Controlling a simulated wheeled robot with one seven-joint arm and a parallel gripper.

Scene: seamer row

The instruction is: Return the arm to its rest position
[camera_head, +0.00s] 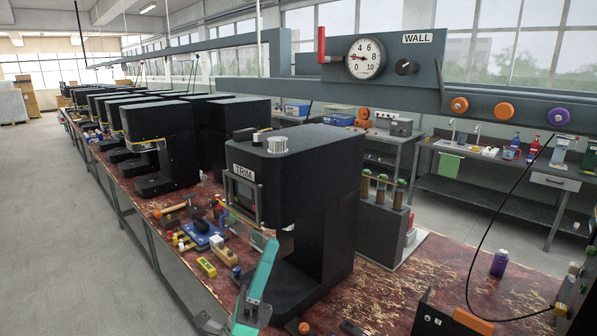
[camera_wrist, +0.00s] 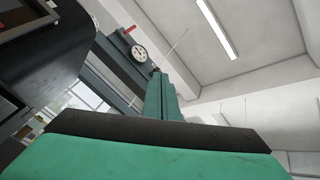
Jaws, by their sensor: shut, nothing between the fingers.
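My gripper (camera_head: 268,252) shows teal at the bottom centre of the head view. It points upward in front of the black machine labelled TRIM (camera_head: 300,180). In the wrist view its teal fingers (camera_wrist: 160,95) stand together, closed, with nothing held between them. The ceiling and the gauge lie beyond the fingertips there. The lower part of my arm is mostly cut off by the bottom edge of the head view.
The red-brown bench (camera_head: 400,285) carries several black machines in a row. Small tools and a blue tray (camera_head: 203,238) lie left of my gripper. A purple bottle (camera_head: 499,263) and a hanging black cable are at right. A gauge (camera_head: 365,58) is on the rail overhead.

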